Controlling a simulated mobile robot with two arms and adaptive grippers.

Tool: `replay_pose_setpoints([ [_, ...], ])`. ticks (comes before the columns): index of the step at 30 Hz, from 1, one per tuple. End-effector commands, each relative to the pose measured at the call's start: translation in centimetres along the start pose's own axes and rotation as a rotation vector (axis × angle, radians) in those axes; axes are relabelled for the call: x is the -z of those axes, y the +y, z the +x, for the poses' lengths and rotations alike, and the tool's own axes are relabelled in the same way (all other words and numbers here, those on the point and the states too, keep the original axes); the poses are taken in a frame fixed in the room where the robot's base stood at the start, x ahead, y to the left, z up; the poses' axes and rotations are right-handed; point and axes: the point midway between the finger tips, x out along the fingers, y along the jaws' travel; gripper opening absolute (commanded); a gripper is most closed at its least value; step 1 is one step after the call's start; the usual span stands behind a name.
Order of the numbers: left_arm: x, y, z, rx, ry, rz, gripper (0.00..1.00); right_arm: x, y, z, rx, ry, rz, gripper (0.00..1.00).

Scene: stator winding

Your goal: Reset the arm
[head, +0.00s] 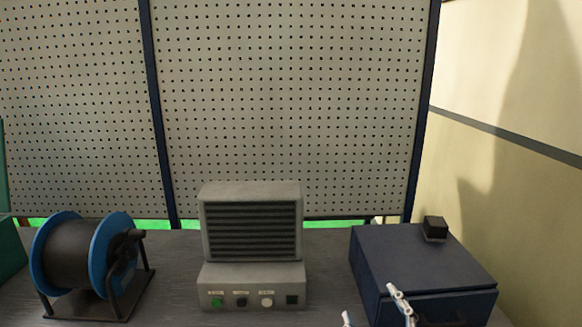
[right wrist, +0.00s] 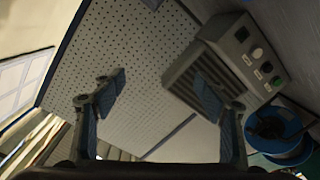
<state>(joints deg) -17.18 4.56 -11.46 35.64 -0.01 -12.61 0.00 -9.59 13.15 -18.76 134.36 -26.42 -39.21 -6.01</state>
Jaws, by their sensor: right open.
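My right gripper (head: 374,305) shows at the bottom right of the head view, in front of the dark blue box. Only its pale fingertips are in the picture. In the right wrist view my right gripper (right wrist: 165,100) is open, its two fingers wide apart with nothing between them. My left gripper is in neither view.
A grey machine (head: 252,245) with a slatted front and buttons stands mid-table. A blue cable reel (head: 85,260) stands left, a dark blue box (head: 420,262) right. A perforated board (head: 285,100) rises behind. Bare table (head: 180,275) shows between reel and machine.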

Motion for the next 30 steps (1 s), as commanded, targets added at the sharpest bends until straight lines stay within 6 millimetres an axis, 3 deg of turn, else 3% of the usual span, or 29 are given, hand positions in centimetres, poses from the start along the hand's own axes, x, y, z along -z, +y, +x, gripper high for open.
replay_pose_setpoints([
  [1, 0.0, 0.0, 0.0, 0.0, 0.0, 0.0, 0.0, -3.7, -1.2, -1.2, 0.041, -0.123, 0.064, 0.66],
  [3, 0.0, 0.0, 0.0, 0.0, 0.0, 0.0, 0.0, -8.3, -3.0, -3.2, 0.098, -0.287, 0.145, 0.66],
  [6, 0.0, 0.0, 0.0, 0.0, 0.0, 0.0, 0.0, -13.9, -5.9, -7.2, 0.18, -0.508, 0.244, 0.66],
  [9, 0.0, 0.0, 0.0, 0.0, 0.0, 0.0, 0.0, -17.7, -8.4, -11.5, 0.252, -0.691, 0.321, 0.66],
  [15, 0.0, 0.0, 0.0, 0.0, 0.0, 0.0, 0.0, -21.9, -12.0, -19.5, 0.371, -0.971, 0.424, 0.66],
  [20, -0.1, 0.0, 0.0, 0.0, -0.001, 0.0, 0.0, -23.4, -14.1, -25.5, 0.454, -1.154, 0.481, 0.66],
  [30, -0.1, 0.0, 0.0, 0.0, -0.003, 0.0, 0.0, -31.8, -20.7, -23.4, 0.475, -1.192, 0.47, 0.66],
])
